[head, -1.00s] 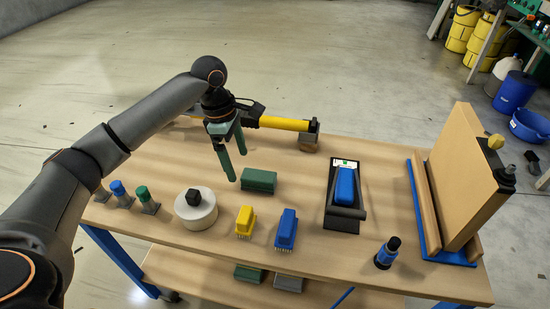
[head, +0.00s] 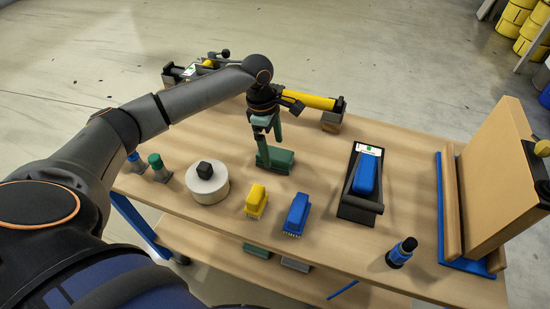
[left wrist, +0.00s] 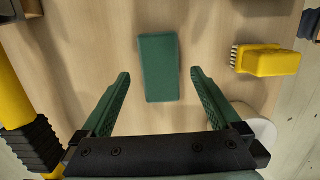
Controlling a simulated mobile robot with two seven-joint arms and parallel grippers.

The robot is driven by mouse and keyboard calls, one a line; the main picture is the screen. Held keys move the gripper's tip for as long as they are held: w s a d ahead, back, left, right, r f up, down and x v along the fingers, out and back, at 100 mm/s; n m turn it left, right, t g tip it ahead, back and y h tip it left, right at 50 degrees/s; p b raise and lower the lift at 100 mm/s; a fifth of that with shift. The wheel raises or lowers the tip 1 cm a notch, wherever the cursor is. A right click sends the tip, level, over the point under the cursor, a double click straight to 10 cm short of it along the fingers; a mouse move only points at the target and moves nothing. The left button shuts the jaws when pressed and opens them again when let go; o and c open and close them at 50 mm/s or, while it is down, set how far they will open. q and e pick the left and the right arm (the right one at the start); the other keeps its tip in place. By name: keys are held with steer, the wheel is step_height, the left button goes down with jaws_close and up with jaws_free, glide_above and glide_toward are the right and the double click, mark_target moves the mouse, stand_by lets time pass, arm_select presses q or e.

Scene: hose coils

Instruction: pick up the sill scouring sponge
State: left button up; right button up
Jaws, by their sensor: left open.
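A dark green block (head: 280,158), which looks like a scouring sponge, lies flat on the wooden table. It also shows in the left wrist view (left wrist: 159,68), centred ahead of the open fingers. My left gripper (head: 270,147) is open and empty, pointing down above the block. Its fingers hide part of the block in the head view. In the left wrist view the two green fingers (left wrist: 161,75) stand wide on either side of the block's line, apart from it. My right gripper is not in view.
Near the block stand a yellow brush (head: 256,201), a blue brush (head: 296,214) and a white round piece with a black knob (head: 207,185). A black tray (head: 358,205) with a blue tool is to the right. A yellow-handled tool (head: 308,100) lies behind the gripper.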

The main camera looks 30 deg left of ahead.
mark_target(275, 153)
arm_select(q)
steer(key=f, duration=0.3)
steer(key=shift+d+f, duration=0.35)
steer(key=shift+f, duration=0.05)
steer(key=shift+w, duration=0.1)
steer(key=c, duration=1.4)
steer(key=shift+c, duration=0.2)
steer(key=shift+r, duration=0.1)
